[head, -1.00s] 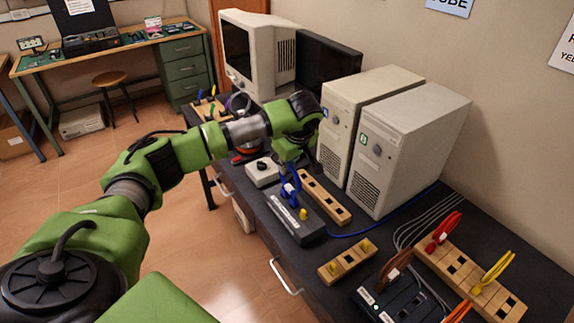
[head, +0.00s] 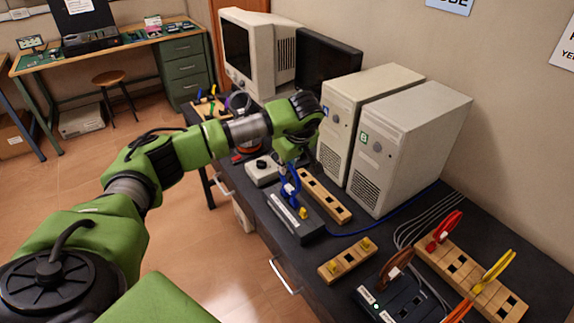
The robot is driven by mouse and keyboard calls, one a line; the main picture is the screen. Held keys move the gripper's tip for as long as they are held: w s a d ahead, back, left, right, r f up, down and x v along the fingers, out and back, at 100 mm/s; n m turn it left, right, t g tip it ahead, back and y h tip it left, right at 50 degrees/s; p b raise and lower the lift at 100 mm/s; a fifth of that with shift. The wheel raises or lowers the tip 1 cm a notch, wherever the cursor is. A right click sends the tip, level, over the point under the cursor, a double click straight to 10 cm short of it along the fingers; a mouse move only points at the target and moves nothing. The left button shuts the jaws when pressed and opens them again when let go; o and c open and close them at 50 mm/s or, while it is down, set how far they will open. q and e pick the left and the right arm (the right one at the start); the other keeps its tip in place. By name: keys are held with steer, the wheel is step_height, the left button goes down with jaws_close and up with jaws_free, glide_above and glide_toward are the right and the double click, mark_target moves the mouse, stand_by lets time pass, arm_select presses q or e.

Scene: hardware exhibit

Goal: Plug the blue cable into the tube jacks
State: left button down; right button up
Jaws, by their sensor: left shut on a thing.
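My left gripper (head: 290,160) reaches in from the left over the dark bench and points down. It is shut on the blue cable's plug (head: 289,186), which stands at a black jack box (head: 283,212) with a white label strip. The plug's lower end meets the top of the box; I cannot tell how deep it sits. The blue cable (head: 372,226) also runs along the bench behind, towards the computer towers. My right gripper is out of view.
Wooden socket blocks lie beside the box (head: 325,196) and nearer (head: 347,262). Two beige towers (head: 410,145) stand behind. At right are a block with red and yellow plugs (head: 462,270) and a black unit (head: 392,300) with a lit green lamp. The bench front edge is close.

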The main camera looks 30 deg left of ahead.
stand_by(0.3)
arm_select(q)
steer(key=c, duration=1.4)
jaws_free()
steer(key=shift+p+v, duration=1.8)
steer(key=shift+v, duration=0.8)
steer(key=shift+p+v, duration=0.75)
steer(key=shift+v, duration=0.45)
